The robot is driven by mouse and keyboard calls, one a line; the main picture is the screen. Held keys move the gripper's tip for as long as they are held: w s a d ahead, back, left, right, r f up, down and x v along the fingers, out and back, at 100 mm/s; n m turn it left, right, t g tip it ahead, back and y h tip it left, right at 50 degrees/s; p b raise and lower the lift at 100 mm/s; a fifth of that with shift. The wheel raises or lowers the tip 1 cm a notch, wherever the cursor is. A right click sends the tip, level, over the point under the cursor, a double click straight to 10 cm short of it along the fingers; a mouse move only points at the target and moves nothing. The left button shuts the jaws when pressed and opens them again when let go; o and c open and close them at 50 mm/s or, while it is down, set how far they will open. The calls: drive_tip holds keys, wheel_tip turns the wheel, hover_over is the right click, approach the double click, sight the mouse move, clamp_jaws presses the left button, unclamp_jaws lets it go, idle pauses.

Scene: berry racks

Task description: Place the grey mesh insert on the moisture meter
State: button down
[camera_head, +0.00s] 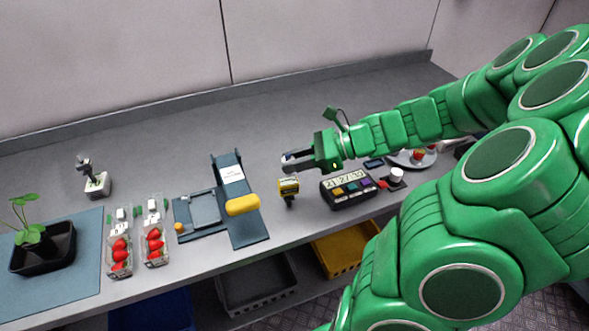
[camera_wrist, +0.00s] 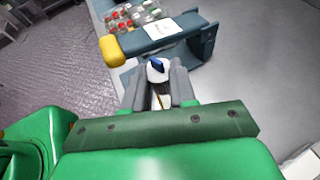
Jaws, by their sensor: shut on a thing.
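My gripper (camera_head: 288,161) is over the middle of the bench with its fingers pointing left. In the wrist view my gripper (camera_wrist: 158,90) is shut on a small pale piece with a dark blue tip (camera_wrist: 156,65). The fingers cover much of this piece, and I cannot tell whether it is the grey mesh insert. A small yellow-and-black device (camera_head: 288,186) stands on the bench just below and in front of my gripper, apart from it. It may be the moisture meter, but no label is readable.
A blue-grey press with a yellow handle (camera_head: 242,204) stands left of my gripper. A black display unit (camera_head: 348,190) is to the right, near a white plate (camera_head: 428,161). Strawberry punnets (camera_head: 119,255) are further left. The back of the bench is clear.

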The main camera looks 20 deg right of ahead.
sight(294, 181)
drive_tip(key=shift+w+f, duration=0.15)
drive_tip(key=shift+f, duration=1.6)
drive_tip(key=shift+f, duration=0.1)
drive_tip(key=c, duration=0.9)
unclamp_jaws()
